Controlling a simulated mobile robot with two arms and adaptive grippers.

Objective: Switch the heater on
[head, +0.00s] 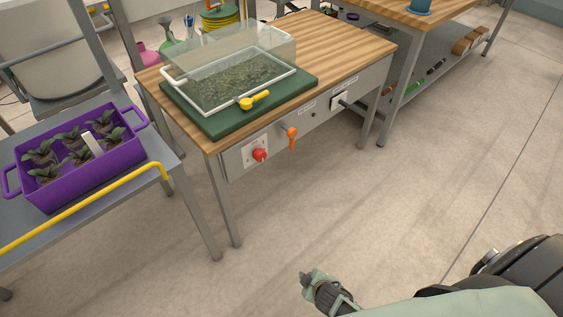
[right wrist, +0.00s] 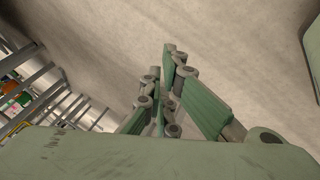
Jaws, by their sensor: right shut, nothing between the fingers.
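A clear-lidded propagator box (head: 228,85) with a white rim and a yellow handle stands on a green base (head: 215,128) on the wooden bench. The bench's grey front panel carries a red knob (head: 260,155) on a white plate, an orange lever (head: 291,137) hanging down, and a white plate with a dark handle (head: 341,102). No part is clearly readable as the heater or its label. My right gripper (head: 307,280) is low in front of the bench, apart from the controls. In the right wrist view the gripper (right wrist: 174,52) is shut and empty above the floor. My left gripper is out of view.
A purple tray (head: 75,187) of seedlings sits on a grey table at left, with a yellow rail (head: 85,210) along its edge. Another wooden bench (head: 440,12) stands behind right. The floor (head: 400,200) before the bench is clear.

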